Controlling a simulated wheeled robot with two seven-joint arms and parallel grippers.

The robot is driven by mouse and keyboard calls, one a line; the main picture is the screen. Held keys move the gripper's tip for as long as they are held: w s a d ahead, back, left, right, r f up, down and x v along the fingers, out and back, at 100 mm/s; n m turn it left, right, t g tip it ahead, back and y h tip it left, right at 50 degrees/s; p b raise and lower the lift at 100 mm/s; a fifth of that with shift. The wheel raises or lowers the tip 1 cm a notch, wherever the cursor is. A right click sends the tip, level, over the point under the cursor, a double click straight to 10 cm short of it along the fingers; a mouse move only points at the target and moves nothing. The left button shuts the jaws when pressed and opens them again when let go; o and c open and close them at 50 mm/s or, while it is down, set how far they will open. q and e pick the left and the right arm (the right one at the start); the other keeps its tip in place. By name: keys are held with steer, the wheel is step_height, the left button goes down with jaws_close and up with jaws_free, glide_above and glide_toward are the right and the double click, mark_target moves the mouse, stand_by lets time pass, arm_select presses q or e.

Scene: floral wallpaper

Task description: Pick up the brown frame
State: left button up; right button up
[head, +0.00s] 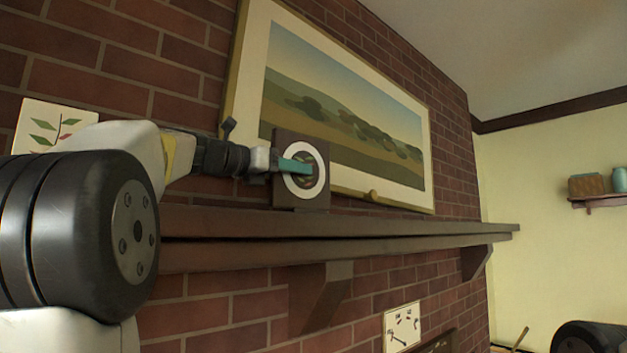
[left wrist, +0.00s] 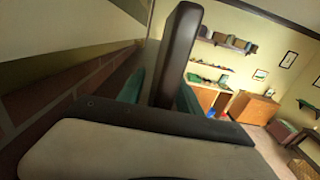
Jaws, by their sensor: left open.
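The brown frame (head: 314,199), a small dark square with a white ring around a round picture, stands upright on the mantel shelf (head: 400,228), in front of a larger landscape picture. My left gripper (head: 295,166) reaches it from the left, with a teal finger across its front. In the left wrist view the frame (left wrist: 178,50) appears edge-on as a dark slab between the two teal fingers. My left gripper (left wrist: 160,96) is open around the frame; whether either finger touches it I cannot tell. My right gripper is not seen.
The large landscape picture (head: 340,110) leans on the brick wall close behind the frame. A leaf picture (head: 52,122) is at the left. The shelf to the right of the frame holds nothing else that I see. A small wall shelf (head: 600,201) with items is far right.

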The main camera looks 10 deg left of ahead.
arm_select(q)
steer(key=shift+w+d, duration=0.4)
steer(key=shift+w, duration=0.15)
jaws_close()
stand_by(1.0)
